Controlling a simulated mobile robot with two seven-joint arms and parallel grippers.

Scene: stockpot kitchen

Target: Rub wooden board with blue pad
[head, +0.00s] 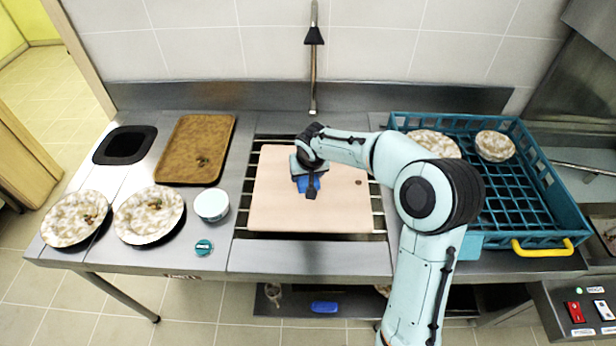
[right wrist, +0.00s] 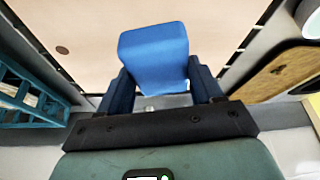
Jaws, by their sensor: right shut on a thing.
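The wooden board (head: 270,205) is pale and lies flat over the slatted part of the steel counter, in the middle of the head view. It also fills the upper part of the right wrist view (right wrist: 225,25). The blue pad (right wrist: 153,55) sits between the two dark blue fingers of my right gripper (right wrist: 160,92), which is shut on it. In the head view the pad (head: 309,183) shows just below my right gripper (head: 311,186), over the middle of the board. I cannot tell whether the pad touches the board. My left gripper is not in view.
A teal crate (head: 582,215) with plates stands to the right. On the left are a brown tray (head: 190,165), two dirty plates (head: 150,222), a white bowl (head: 211,205), a teal round item (head: 204,247) and a black-rimmed opening (head: 125,145). A faucet (head: 313,70) rises behind the board.

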